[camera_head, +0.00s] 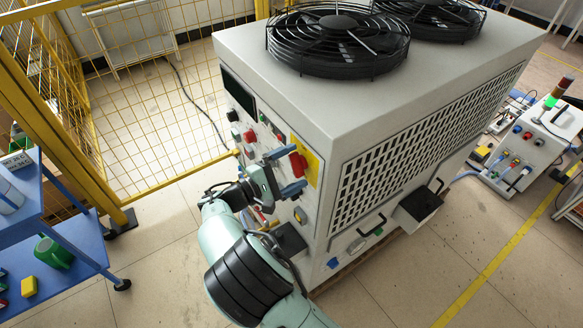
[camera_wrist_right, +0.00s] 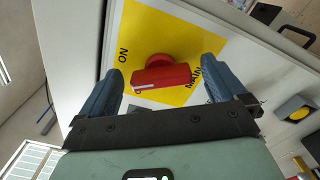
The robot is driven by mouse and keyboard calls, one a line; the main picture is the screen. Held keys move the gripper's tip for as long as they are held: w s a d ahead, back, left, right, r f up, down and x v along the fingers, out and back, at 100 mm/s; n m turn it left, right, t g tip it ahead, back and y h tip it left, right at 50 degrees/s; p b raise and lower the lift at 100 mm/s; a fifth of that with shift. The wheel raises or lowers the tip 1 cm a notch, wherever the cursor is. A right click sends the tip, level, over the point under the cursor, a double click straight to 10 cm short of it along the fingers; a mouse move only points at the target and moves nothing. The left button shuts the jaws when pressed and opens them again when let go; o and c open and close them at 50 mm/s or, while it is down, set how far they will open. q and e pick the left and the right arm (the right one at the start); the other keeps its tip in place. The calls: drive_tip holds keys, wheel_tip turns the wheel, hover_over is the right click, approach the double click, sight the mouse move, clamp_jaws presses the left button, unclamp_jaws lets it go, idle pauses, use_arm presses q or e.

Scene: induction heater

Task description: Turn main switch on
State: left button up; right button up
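The red main switch (camera_head: 298,162) sits on a yellow plate (camera_head: 313,168) on the front panel of the white heater cabinet. In the right wrist view, the red switch handle (camera_wrist_right: 160,77) lies crosswise on the yellow plate (camera_wrist_right: 142,35), with "ON" printed to its left. Other lettering is partly hidden by the right finger. My right gripper (camera_head: 293,170) is open in front of the switch. In the wrist view, its blue fingers stand on either side of the handle, with a visible gap at each side. My left gripper is not in view.
The heater cabinet (camera_head: 240,60) has black fans on top and other buttons on its panel. A yellow mesh fence (camera_head: 130,100) stands behind to the left. A blue shelf cart (camera_head: 75,245) is at the left. A smaller control box (camera_head: 540,140) is at the right.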

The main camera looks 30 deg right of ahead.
drive_tip(key=s+a, duration=0.1)
drive_tip(key=a, duration=1.2)
drive_tip(key=shift+a, duration=0.2)
drive_tip(key=shift+d+f, duration=0.1)
idle(0.3)
